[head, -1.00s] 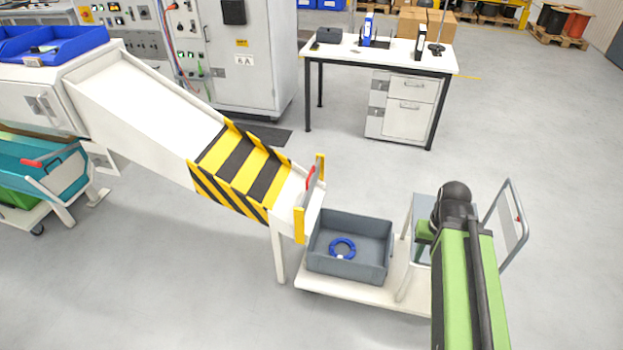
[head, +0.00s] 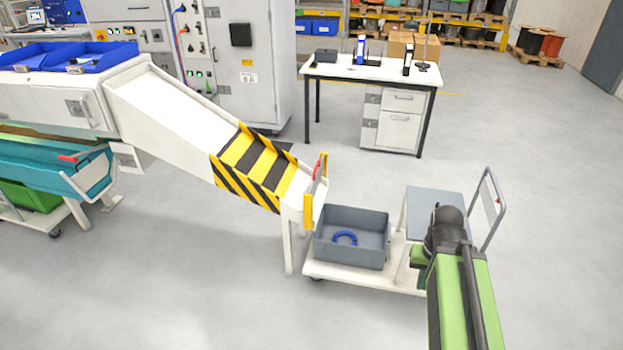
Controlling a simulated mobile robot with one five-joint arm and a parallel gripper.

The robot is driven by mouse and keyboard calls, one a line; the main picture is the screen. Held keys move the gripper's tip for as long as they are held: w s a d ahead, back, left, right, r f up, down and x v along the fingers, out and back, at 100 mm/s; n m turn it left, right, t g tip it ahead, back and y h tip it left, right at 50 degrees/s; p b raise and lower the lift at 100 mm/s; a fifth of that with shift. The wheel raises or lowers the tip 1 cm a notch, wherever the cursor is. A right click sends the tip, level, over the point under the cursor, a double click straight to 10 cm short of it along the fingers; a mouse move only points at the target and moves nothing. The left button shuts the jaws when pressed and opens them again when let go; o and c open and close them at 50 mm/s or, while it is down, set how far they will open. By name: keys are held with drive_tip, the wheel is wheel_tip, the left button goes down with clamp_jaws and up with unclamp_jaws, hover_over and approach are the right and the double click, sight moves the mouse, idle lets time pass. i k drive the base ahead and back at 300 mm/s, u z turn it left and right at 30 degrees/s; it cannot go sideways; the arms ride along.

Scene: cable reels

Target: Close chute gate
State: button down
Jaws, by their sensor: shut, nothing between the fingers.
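The white chute (head: 170,112) slopes down to the right, with a yellow and black striped cover (head: 252,168) over its lower part. The chute gate (head: 314,184) is at its lower end, between two yellow posts, with a red handle (head: 316,171). I see it nearly edge-on and cannot tell how far it is open. Below the end, a grey bin (head: 351,251) holds a blue ring (head: 344,238). My green arm reaches up from the bottom right, to the right of the gate and apart from it. My gripper does not show.
The bin stands on a white cart with a grey raised top (head: 434,208) and a push handle (head: 492,205), close beside my arm. A white desk (head: 340,70) stands behind. A teal cart (head: 60,170) is at the left. Floor between desk and cart is clear.

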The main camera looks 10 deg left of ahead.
sight(318, 171)
drive_tip(key=z, duration=0.15)
drive_tip(key=k, duration=0.3)
drive_tip(key=u, duration=0.8)
drive_tip(key=i, duration=1.9)
drive_tip(key=z, duration=0.05)
